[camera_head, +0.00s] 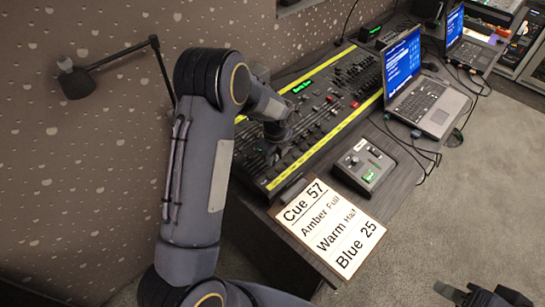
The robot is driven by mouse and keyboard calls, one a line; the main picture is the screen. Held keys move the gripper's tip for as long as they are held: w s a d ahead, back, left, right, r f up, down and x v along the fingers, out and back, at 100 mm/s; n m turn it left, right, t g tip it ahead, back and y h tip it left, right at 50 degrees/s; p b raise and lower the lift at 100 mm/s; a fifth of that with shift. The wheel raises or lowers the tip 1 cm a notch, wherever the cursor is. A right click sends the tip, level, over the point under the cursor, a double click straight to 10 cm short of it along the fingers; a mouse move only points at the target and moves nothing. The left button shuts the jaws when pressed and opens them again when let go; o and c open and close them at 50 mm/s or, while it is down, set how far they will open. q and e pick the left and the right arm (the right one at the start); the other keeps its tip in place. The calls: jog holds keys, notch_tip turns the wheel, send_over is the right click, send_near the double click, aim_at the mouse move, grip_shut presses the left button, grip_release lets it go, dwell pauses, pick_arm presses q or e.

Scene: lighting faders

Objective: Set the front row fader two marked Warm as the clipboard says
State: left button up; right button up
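The clipboard (327,228) lies at the near end of the desk and reads "Cue 57, Amber Full, Warm Half, Blue 25". The lighting console (318,142), dark with yellow strips along its edges, runs away from me along the desk. My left arm reaches over its near end. My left gripper (273,153) points down at the front rows of faders; its fingers are small and dark against the console, so I cannot tell whether it is open or touching a fader. The fader marked Warm cannot be picked out. My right gripper (482,297) is at the bottom right edge, partly cut off, away from the desk.
A small grey control box (364,166) with a green light stands beside the console. An open laptop (424,90) stands behind it, with a second laptop (466,45) further back. Cables trail near the desk edge. A desk lamp or microphone arm (110,62) is at the left.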

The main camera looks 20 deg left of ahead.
pick_arm(q)
jog(key=shift+a, duration=0.15)
jog(key=shift+w+a+r, duration=0.1)
jog(key=shift+w+a, duration=0.15)
jog(key=shift+a, duration=0.4)
jog(key=shift+w+a+r, duration=0.1)
jog(key=shift+w+a, duration=0.15)
jog(key=shift+a, duration=0.4)
jog(key=o, duration=0.4)
jog(key=shift+f, duration=0.1)
jog(key=shift+o, duration=0.2)
jog(key=shift+r+p, duration=0.9)
jog(key=shift+r, duration=0.4)
